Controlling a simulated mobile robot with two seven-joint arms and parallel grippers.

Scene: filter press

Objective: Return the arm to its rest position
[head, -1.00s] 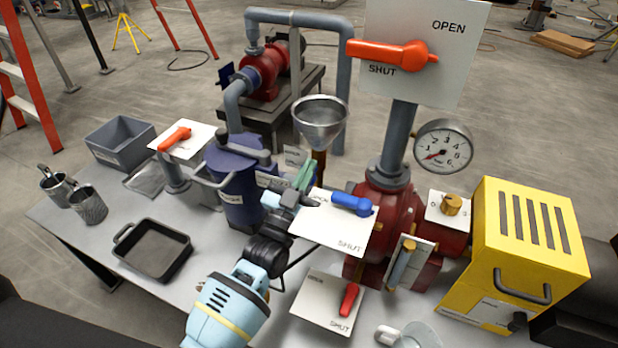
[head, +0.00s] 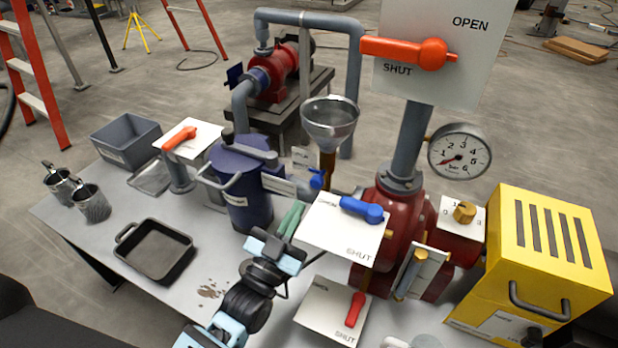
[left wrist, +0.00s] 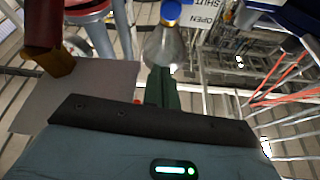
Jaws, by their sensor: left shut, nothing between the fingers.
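My left arm comes in from the bottom left in the head view. Its left gripper (head: 292,217), with green fingers, is shut and empty, between the dark blue tank (head: 243,190) and the white plate with the blue lever (head: 361,209). In the left wrist view the shut green fingers (left wrist: 162,85) point toward a pale, rounded thing with a blue top (left wrist: 171,12). I cannot tell whether they touch anything. My right gripper does not show.
A black tray (head: 153,251) and a grey bin (head: 124,140) stand on the table's left. The funnel (head: 330,122), the red pump body (head: 400,203) and the yellow box (head: 545,260) stand close by. A lower plate has a red lever (head: 355,310). A brown stain (head: 211,290) marks the table.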

